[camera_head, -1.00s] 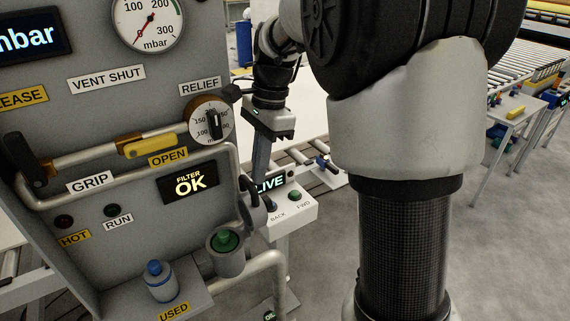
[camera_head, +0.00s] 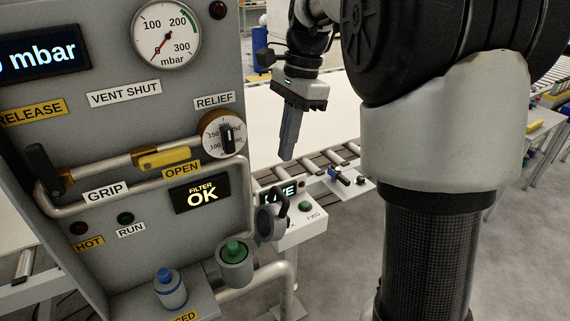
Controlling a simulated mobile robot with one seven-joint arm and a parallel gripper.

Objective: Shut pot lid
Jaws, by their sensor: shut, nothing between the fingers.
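The grey pot (camera_head: 236,272) juts from the lower right of the panel. A green-topped part (camera_head: 233,250) sits inside it and is uncovered. The pot's dark grey round lid (camera_head: 268,224) stands open, tilted up at the pot's right side, with a looped handle on it. My gripper (camera_head: 287,157) hangs above the lid, pointing down, with its fingers together and nothing in them. In the picture a gap separates the fingertips from the lid.
A control box with a lit display (camera_head: 279,194) and a green button (camera_head: 305,207) stands behind the lid. A roller conveyor (camera_head: 325,165) runs behind it. A blue-capped bottle (camera_head: 169,289) stands on a ledge left of the pot. A yellow-handled pipe (camera_head: 165,158) crosses the panel.

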